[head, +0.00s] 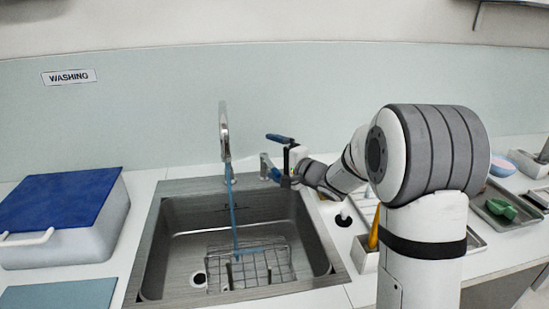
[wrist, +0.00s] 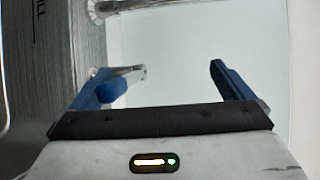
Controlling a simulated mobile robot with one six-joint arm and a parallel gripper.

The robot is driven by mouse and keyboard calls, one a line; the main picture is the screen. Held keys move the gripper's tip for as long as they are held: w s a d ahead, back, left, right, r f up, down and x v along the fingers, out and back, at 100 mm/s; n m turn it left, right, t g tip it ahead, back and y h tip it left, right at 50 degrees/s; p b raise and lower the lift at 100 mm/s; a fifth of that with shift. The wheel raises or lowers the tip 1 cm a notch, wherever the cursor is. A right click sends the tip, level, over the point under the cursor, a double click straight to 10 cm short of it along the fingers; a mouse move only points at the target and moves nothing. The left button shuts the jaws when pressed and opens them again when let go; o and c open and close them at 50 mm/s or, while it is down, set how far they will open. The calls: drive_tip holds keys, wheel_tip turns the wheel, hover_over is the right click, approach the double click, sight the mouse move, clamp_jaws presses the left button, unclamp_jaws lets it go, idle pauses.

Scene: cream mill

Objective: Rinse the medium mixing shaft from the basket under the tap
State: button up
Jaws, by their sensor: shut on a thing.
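My gripper (head: 278,158) is at the right rear rim of the sink, just right of the tap (head: 224,130). Its blue fingers are spread apart in the wrist view (wrist: 165,85), with a shiny metal piece (wrist: 130,72) against the left finger. The gripper is shut on this piece; I cannot tell if it is a shaft or a tap lever. A blue stream of water (head: 234,215) falls from the tap into the sink (head: 185,232). A wire basket (head: 270,268) sits on the sink floor. I cannot pick out the medium mixing shaft for sure.
A grey bin with a blue lid (head: 60,197) stands left of the sink, with a teal mat (head: 60,294) in front. Right of the sink are a holder with a yellow thing (head: 374,230) and a tray with a green object (head: 500,209).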

drive_tip(key=shift+r+p+v, duration=0.2)
drive_tip(key=shift+p+v, duration=0.05)
drive_tip(key=shift+v, duration=0.65)
drive_tip(key=shift+r+p+v, duration=0.2)
drive_tip(key=shift+p+v, duration=0.05)
drive_tip(key=shift+v, duration=0.7)
drive_tip(key=shift+r+p+v, duration=0.2)
drive_tip(key=shift+p+v, duration=0.05)
drive_tip(key=shift+v, duration=1.55)
drive_tip(key=c, duration=1)
drive_tip(key=shift+s+d+f+p, duration=0.25)
drive_tip(key=shift+s+d, duration=0.1)
drive_tip(key=shift+s, duration=0.1)
drive_tip(key=shift+s+d+f+p, duration=0.15)
drive_tip(key=shift+s+d+p, duration=0.1)
drive_tip(key=shift+s+d, duration=0.15)
drive_tip(key=shift+c, duration=0.2)
drive_tip(key=shift+s+a, duration=0.1)
drive_tip(key=shift+p, duration=0.5)
